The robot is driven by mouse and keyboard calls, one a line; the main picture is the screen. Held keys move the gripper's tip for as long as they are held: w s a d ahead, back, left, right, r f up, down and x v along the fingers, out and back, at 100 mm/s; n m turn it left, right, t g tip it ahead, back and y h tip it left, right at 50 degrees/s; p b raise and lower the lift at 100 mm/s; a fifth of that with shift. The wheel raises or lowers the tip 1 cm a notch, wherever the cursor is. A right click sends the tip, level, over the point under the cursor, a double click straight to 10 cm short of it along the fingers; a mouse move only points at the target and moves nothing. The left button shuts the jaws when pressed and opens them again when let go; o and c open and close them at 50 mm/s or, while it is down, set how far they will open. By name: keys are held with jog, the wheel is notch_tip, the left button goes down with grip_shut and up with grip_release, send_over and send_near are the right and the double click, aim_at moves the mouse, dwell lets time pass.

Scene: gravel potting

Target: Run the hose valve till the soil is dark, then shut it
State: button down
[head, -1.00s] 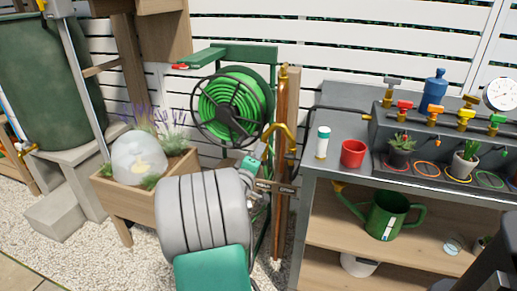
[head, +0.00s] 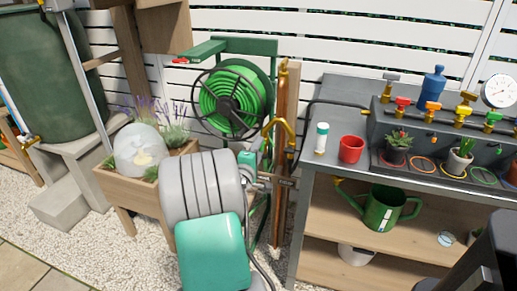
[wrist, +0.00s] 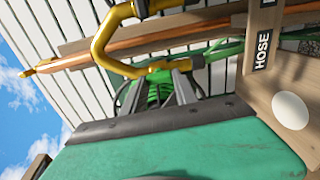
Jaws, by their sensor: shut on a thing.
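The hose valve's yellow bent metal (head: 279,124) is on the copper pipe at the wooden post, above a dark label; the wrist view shows the label reading HOSE (wrist: 264,48). My gripper (wrist: 160,78) reaches the valve from the front left. Its two dark fingers are shut around the yellow part (wrist: 150,71); their exact contact is partly hidden. In the head view my arm hides much of the grip. A wooden planter (head: 128,190) with lavender and a clear dome stands to the left. Its soil is mostly hidden, so its darkness cannot be told.
A green hose reel (head: 232,100) hangs behind the valve. To the right is a grey bench (head: 335,172) with a red cup (head: 351,150), a white bottle (head: 321,139) and small potted plants. A green watering can (head: 384,210) stands on the shelf below.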

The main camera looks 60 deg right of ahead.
jog(key=c, duration=1)
grip_release()
jog(key=shift+o, duration=0.2)
jog(key=s+a, duration=0.1)
jog(key=a, duration=0.6)
jog(key=shift+a, duration=0.35)
jog(key=shift+s, duration=0.1)
